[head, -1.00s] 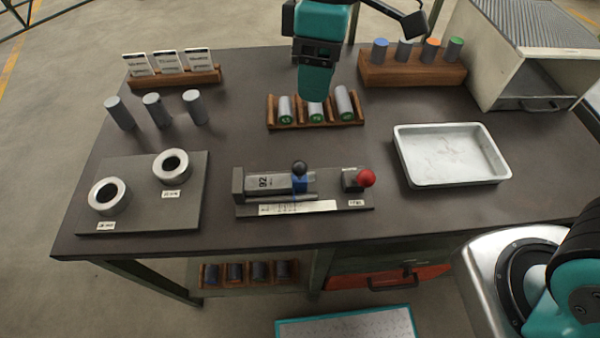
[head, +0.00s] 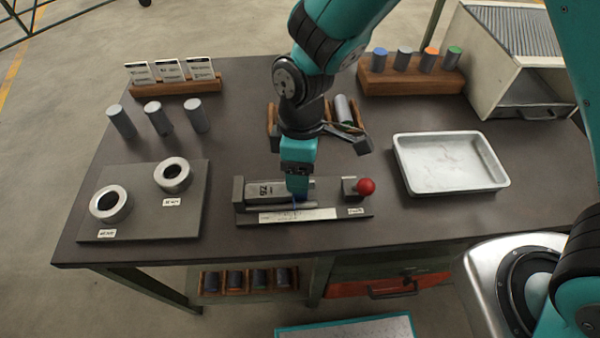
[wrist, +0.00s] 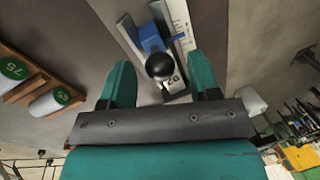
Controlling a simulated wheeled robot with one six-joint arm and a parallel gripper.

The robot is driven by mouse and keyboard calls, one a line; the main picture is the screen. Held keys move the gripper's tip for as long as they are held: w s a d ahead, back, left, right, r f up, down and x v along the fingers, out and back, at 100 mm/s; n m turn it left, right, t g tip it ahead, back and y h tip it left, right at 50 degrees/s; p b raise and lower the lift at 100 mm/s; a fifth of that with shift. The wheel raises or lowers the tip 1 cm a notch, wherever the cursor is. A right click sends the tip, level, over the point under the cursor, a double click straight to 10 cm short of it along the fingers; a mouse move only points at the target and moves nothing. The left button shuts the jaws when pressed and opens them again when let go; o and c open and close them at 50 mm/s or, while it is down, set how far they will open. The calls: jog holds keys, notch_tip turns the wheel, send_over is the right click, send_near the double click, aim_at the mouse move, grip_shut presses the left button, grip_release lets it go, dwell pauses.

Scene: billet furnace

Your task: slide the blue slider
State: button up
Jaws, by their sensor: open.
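The blue slider (wrist: 151,37) with its black ball knob (wrist: 160,66) shows in the wrist view, on the rail of a grey measuring fixture (head: 355,212). In the head view my gripper (head: 298,192) is over the middle of the fixture and hides most of the slider. In the wrist view my gripper (wrist: 163,80) is open, with one teal finger on each side of the knob. The knob lies in line with the gap between the fingertips. I cannot tell whether either finger touches it.
A red ball knob (head: 365,187) stands at the fixture's right end. A white tray (head: 450,162) is further right. A plate with two metal rings (head: 110,204) lies to the left. Behind my gripper is a wooden rack (head: 358,124) with labelled cylinders.

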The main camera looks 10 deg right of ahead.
jog(key=shift+s+f, duration=0.2)
jog(key=shift+f, duration=0.8)
grip_shut()
jog(key=shift+d, duration=0.85)
grip_release()
jog(key=shift+d, duration=0.1)
